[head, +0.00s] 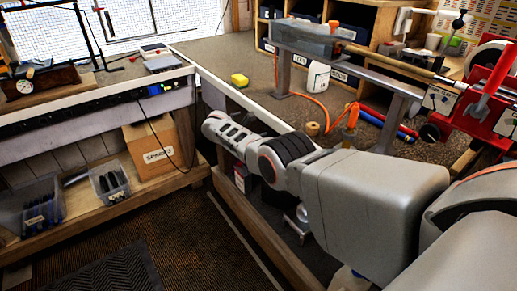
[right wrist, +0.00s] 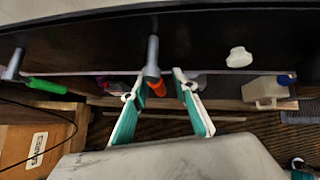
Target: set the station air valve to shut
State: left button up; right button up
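In the right wrist view, my right gripper (right wrist: 158,80) is open, with its two teal-and-white fingers spread apart. A grey stem (right wrist: 152,60) with an orange end (right wrist: 157,88) sticks out of a dark panel and shows between the fingertips. Whether the fingers touch it is unclear. A white lobed knob (right wrist: 238,57) is on the panel to the right, and a green handle (right wrist: 47,86) by another grey stem is to the left. I cannot tell for certain which is the air valve. In the head view the right gripper is hidden; my left gripper is out of view.
My right arm reaches across the right bench (head: 240,97) to its front edge. A cardboard box (head: 155,147) and a bin (head: 109,182) sit on the low shelf at left. A jug (right wrist: 266,92) stands under the panel in the wrist view. Open floor lies in front.

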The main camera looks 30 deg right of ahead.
jog(key=shift+a, duration=0.15)
jog(key=v, duration=1.1)
jog(key=shift+a+r, duration=0.25)
jog(key=shift+r, duration=0.1)
jog(key=s+a+f+m+t+y, duration=0.1)
jog(key=s+f+m+y, duration=0.3)
jog(key=f, duration=0.6)
jog(key=s+f+m+t+h, duration=0.1)
jog(key=s+f+t, duration=0.1)
jog(key=s+f, duration=0.55)
jog(key=s+a+f+m+t+y, duration=0.1)
jog(key=s+f+m+y, duration=0.15)
jog(key=f, duration=0.85)
jog(key=s+a+r+m+t+y, duration=0.1)
jog(key=s+a+m+y, duration=0.1)
jog(key=s, duration=0.6)
jog(key=s+a+r+m+t+y, duration=0.1)
jog(key=s+a+m, duration=0.3)
jog(key=s, duration=0.5)
jog(key=s+a+r+m+t+y, duration=0.1)
jog(key=s+a+m+t+y, duration=0.1)
jog(key=s+a, duration=0.4)
jog(key=shift+s+a+m+y, duration=0.3)
jog(key=shift+s+m, duration=0.45)
jog(key=shift+s, duration=0.45)
